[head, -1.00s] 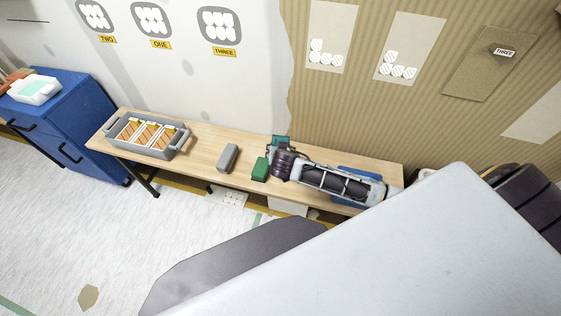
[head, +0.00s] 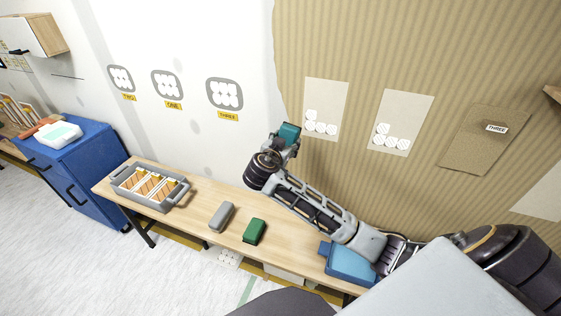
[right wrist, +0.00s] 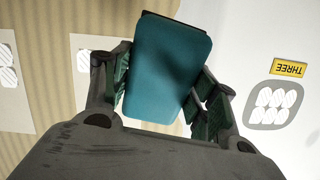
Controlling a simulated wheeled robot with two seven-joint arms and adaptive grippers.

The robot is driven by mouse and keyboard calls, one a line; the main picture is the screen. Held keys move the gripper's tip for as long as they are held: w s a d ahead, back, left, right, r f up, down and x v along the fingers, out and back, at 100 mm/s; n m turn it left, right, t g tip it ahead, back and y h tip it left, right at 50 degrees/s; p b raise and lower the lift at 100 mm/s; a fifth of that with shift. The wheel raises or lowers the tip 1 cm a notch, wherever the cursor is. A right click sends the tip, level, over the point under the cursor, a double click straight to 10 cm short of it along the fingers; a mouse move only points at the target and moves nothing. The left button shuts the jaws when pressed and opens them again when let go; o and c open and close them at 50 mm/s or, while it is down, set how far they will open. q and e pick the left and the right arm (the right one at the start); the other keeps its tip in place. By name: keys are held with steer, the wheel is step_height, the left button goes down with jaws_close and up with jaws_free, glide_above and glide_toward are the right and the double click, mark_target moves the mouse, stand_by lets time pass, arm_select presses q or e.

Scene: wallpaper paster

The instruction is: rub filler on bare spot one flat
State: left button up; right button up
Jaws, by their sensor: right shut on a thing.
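My right gripper (head: 284,142) is shut on a teal block (head: 289,132), raised above the bench and in front of the wall. In the right wrist view the teal block (right wrist: 172,62) sits between the fingers of my right gripper (right wrist: 163,88). Bare spot one (head: 167,85) is a grey rounded patch with white blobs of filler, over a yellow ONE label (head: 173,105). It is left of the gripper, with patch three (head: 224,94) between them. Patch three also shows in the right wrist view (right wrist: 274,105). My left gripper is not in view.
The wooden bench (head: 203,195) under the wall holds a grey tray (head: 185,193), a grey block (head: 221,216), a green block (head: 254,231) and a blue thing (head: 350,264). Patch two (head: 121,79) is farther left. A blue cabinet (head: 78,178) stands left of the bench.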

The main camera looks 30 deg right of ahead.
mark_target(290, 132)
steer(key=shift+s+d+r+h, duration=0.15)
steer(key=shift+r+h, duration=0.25)
steer(key=shift+r, duration=0.4)
steer(key=shift+r+h, duration=0.3)
steer(key=shift+r, duration=0.1)
steer(key=shift+t+h, duration=0.3)
steer(key=shift+t, duration=0.1)
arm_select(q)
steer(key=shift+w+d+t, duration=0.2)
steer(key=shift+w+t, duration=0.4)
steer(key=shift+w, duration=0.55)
arm_select(e)
steer(key=shift+t+h, duration=0.3)
steer(key=shift+h, duration=0.1)
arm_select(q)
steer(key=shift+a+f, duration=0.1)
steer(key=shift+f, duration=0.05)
